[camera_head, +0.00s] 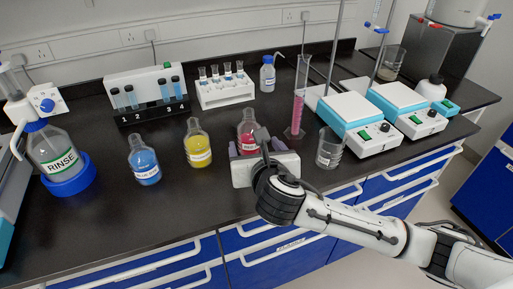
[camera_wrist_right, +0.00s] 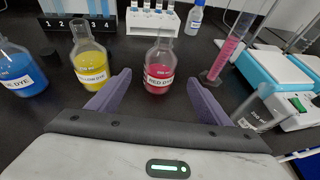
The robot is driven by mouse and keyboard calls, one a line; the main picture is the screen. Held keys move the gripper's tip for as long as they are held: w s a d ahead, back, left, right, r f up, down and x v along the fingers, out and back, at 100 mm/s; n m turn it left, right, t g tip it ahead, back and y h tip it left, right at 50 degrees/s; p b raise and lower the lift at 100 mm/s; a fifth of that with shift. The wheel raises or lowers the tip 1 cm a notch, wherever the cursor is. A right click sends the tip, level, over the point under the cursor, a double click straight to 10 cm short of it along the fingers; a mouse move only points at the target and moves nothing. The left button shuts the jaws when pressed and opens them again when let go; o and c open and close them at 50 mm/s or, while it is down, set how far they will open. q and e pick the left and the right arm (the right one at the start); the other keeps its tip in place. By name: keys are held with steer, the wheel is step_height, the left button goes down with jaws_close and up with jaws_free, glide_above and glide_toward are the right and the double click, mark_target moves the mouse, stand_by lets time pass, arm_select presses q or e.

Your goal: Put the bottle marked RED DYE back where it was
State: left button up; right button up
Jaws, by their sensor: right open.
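The RED DYE bottle (camera_head: 249,128) stands upright on the black bench, to the right of the yellow bottle. In the right wrist view the RED DYE bottle (camera_wrist_right: 159,68) shows its label, ahead of and between my right gripper's two purple fingers. My right gripper (camera_head: 259,147) is open, with its fingers spread on either side of the bottle; I cannot tell whether either finger touches it. The gripper body hides the bottle's lower front in the head view. My left gripper is not in view.
The yellow dye bottle (camera_head: 198,143) and blue dye bottle (camera_head: 144,160) stand to the left. A graduated cylinder with pink liquid (camera_head: 297,115) and a glass beaker (camera_head: 328,150) stand close on the right. Tube racks (camera_head: 222,92) are behind, hotplates (camera_head: 362,125) further right. Bare bench lies front left.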

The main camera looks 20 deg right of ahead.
steer(key=shift+v, duration=1.2)
